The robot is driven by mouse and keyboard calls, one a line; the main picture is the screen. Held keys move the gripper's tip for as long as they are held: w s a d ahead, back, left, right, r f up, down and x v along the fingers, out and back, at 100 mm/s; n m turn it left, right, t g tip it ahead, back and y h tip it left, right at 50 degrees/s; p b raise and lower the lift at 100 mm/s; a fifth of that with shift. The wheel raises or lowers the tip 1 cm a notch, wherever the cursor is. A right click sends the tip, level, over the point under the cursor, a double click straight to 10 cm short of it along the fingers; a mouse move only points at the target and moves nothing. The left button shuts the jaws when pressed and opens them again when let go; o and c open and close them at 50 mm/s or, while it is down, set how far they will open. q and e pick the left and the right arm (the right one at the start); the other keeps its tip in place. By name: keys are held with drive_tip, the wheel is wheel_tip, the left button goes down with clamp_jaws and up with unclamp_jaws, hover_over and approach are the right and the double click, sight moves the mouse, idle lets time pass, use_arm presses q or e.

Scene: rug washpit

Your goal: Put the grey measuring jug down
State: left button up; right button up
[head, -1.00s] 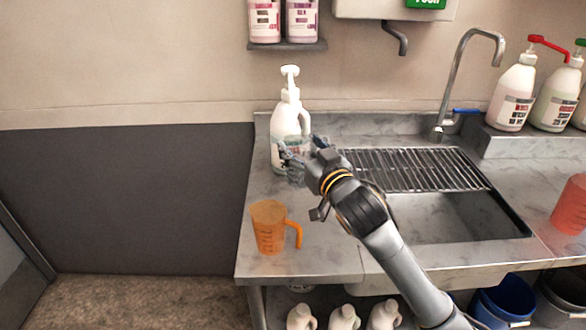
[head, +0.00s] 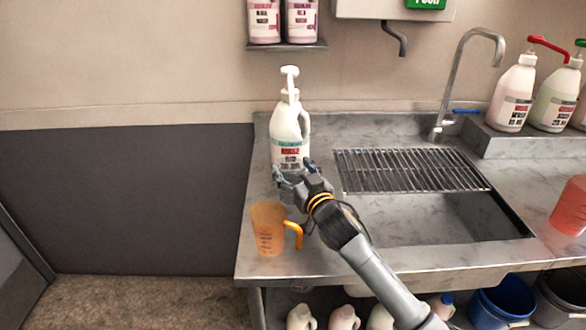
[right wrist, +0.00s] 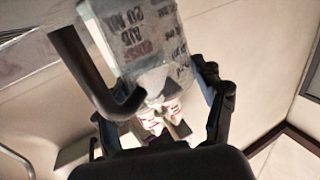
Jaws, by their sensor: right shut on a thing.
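The grey measuring jug (right wrist: 150,55) is see-through, with printed marks, and fills the upper middle of the right wrist view, its dark hooked handle to the left. My right gripper (head: 292,171) is shut on it. In the head view the jug is mostly hidden by the gripper, just in front of the white pump bottle and over the left part of the counter (head: 330,262). I cannot tell whether its base touches the counter. My left gripper is not in view.
An orange measuring jug (head: 267,230) stands close by, left and nearer. The white pump bottle (head: 290,130) stands behind my gripper. The sink with its wire rack (head: 410,170) lies to the right. Bare counter lies along the front edge.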

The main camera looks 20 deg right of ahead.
drive_tip(key=shift+f, duration=0.15)
drive_tip(key=o, duration=1.3)
drive_tip(key=shift+s, duration=0.1)
drive_tip(key=s, duration=0.5)
drive_tip(key=s+d, duration=0.1)
drive_tip(key=s, duration=0.1)
drive_tip(key=shift+s+r+b, duration=0.15)
drive_tip(key=shift+r+b, duration=0.05)
drive_tip(key=shift+b, duration=0.2)
